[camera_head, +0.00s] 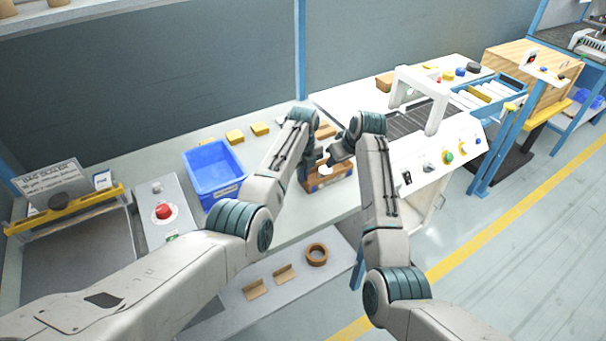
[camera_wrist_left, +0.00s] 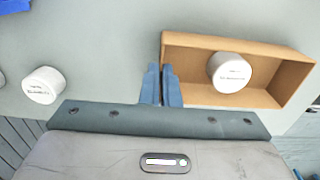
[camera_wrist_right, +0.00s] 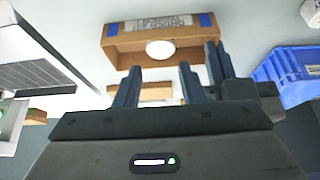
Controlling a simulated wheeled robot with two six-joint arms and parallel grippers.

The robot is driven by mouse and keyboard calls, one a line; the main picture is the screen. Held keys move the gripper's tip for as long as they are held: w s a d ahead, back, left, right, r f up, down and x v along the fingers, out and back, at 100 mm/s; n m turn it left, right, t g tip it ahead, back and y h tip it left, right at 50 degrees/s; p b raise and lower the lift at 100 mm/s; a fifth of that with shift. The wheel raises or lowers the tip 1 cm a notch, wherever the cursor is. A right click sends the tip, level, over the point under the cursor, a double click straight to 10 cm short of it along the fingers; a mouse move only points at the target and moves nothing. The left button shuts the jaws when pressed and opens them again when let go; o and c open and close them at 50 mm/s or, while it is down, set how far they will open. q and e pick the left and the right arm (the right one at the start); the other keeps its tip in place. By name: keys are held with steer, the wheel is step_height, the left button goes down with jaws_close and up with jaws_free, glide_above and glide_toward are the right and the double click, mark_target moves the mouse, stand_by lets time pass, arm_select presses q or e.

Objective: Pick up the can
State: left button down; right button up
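A white can (camera_wrist_left: 230,72) stands inside an open cardboard box (camera_wrist_left: 287,92) in the left wrist view. It also shows in the box in the right wrist view (camera_wrist_right: 160,49). Another white can (camera_wrist_left: 43,85) stands on the bench outside the box. In the head view my arms partly hide the box (camera_head: 332,181).
A blue bin (camera_head: 212,170) stands left of the box. A red-button panel (camera_head: 163,210) is farther left. A white machine (camera_head: 440,150) stands on the right. A brown ring (camera_head: 317,254) and two brown brackets lie on the lower shelf.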

mark_target(326, 170)
stand_by(0.3)
steer(key=o, duration=0.7)
steer(key=shift+d+r+n+y, duration=0.4)
steer(key=shift+d+r+n, duration=0.15)
steer(key=shift+d, duration=0.2)
steer(key=shift+c, duration=0.2)
steer(key=shift+n+y, duration=0.3)
steer(key=shift+n, duration=0.25)
steer(key=shift+x, duration=5.45)
